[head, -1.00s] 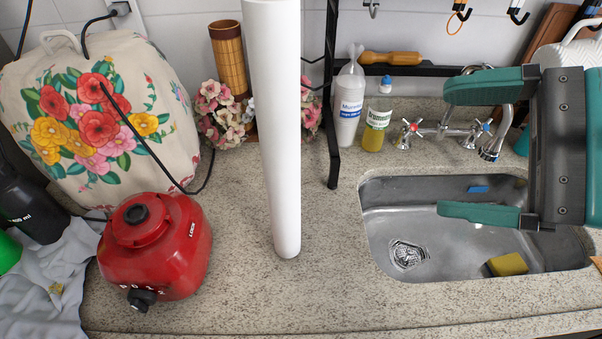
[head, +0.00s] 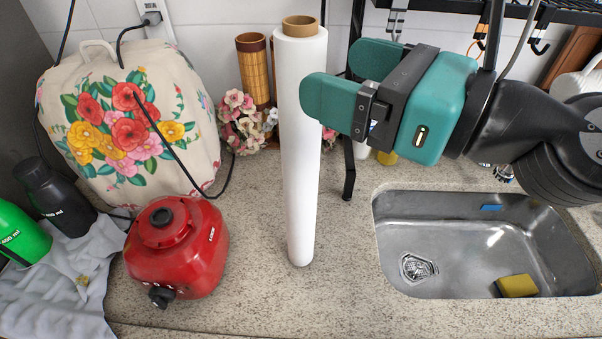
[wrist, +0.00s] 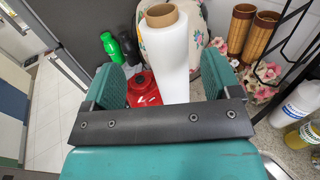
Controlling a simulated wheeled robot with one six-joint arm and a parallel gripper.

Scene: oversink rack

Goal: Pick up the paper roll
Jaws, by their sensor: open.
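The paper roll (head: 301,170) is a tall white cylinder with a brown core. It stands upright on the counter, left of the sink. My gripper (head: 328,76) is open and empty at the height of the roll's upper part, reaching in from the right. Its nearer finger overlaps the roll's right edge in the head view. In the wrist view the roll (wrist: 165,50) lies ahead, between the two spread green fingers (wrist: 160,75). I cannot tell whether a finger touches it. The gripper's body hides the roll's lower end there.
A red container (head: 177,250) stands left of the roll, with a flowered cover (head: 115,120) behind it. Bamboo cylinders (head: 252,72) and pink flowers (head: 238,118) are behind the roll. A black rack post (head: 350,170) stands to its right, near the sink (head: 480,240). The counter in front is clear.

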